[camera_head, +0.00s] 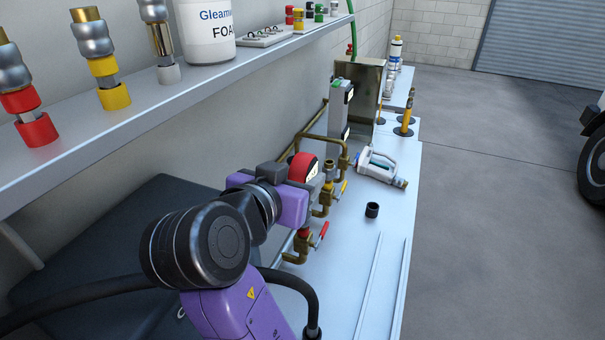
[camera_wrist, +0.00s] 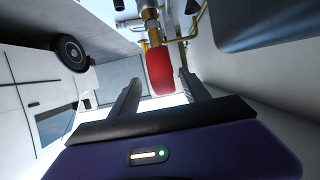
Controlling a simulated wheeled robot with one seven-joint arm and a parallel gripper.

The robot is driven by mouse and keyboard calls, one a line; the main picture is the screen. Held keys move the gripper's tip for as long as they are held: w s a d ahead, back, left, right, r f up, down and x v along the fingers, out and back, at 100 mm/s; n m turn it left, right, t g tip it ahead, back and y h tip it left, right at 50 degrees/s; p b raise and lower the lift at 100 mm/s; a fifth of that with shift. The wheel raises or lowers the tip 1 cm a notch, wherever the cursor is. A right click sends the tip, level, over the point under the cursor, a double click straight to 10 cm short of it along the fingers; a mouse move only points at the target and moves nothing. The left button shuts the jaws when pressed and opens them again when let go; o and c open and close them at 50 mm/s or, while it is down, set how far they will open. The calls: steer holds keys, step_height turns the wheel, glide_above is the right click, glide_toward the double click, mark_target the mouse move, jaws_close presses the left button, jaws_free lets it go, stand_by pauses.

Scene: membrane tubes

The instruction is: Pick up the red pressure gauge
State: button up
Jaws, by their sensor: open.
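The red pressure gauge (camera_head: 303,168) has a red rounded body and a pale face, and stands on the brass pipework at the bench's left side. My arm partly covers it in the head view. In the wrist view the red gauge (camera_wrist: 160,72) is upside down in the picture, at the end of a brass fitting. My gripper (camera_wrist: 158,88) is open, with one dark finger on each side of the gauge's lower end. I cannot tell whether either finger touches it. The fingers are hidden behind my arm in the head view.
Brass pipes and valves with a red handle (camera_head: 322,234) and a yellow handle (camera_head: 343,190) stand close by. A shelf (camera_head: 200,90) with fittings runs above left.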

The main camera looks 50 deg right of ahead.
steer(key=shift+w+p+x, duration=0.2)
steer(key=shift+p+x, duration=0.8)
steer(key=shift+x, duration=2.55)
steer(key=shift+a, duration=0.1)
jaws_close()
